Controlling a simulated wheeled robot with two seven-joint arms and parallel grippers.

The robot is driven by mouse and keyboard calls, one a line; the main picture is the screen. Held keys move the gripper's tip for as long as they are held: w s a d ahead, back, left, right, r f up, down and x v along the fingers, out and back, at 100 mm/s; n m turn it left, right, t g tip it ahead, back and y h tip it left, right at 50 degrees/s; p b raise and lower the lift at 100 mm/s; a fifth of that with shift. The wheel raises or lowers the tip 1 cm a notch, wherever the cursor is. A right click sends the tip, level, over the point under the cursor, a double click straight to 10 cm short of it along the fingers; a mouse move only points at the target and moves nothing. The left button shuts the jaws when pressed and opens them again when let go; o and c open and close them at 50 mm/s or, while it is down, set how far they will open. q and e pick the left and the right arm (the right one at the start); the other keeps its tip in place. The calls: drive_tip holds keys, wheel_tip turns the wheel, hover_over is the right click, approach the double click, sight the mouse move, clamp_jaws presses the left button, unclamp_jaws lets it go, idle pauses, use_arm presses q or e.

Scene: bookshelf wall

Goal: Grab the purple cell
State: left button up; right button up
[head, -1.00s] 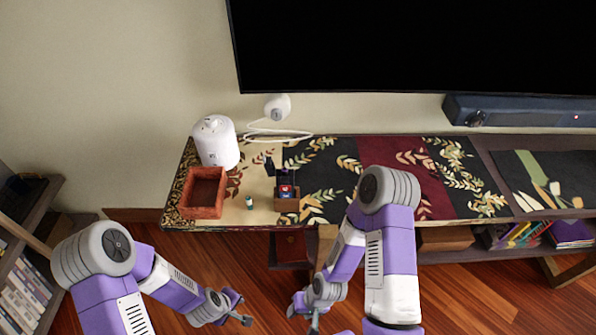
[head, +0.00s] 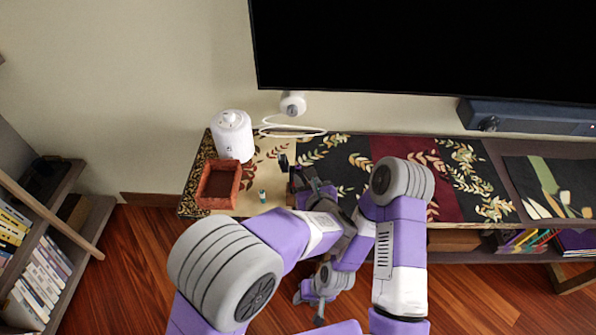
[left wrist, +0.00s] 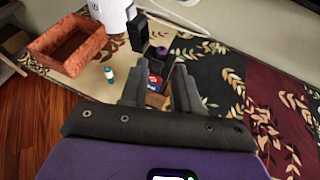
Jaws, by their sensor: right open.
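A small dark object with a purple top, likely the purple cell (left wrist: 162,51), shows in the left wrist view just beyond my left fingertips, at the back of a small brown box (left wrist: 155,99). My left gripper (left wrist: 160,88) is open, its two fingers apart over that box, with nothing seen held. In the head view my left gripper (head: 312,187) hides most of the box and the purple object. My right gripper (head: 312,303) is open, low in front of the shelf. A small teal-and-white cylinder (left wrist: 109,76) stands left of the box.
An orange-brown tray (head: 234,188) and a white canister (head: 232,135) stand at the left end of the shelf. A black block (left wrist: 137,33) is close beyond my left finger. A white cable lies behind. The patterned cloth to the right is clear.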

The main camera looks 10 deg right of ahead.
sight(298, 169)
use_arm(q)
drive_tip(key=b+x, duration=0.1)
drive_tip(key=x, duration=0.6)
drive_tip(key=shift+w+d+f, duration=0.1)
drive_tip(key=shift+d+f, duration=0.05)
drive_tip(key=shift+f, duration=0.05)
drive_tip(key=shift+f, duration=0.15)
clamp_jaws()
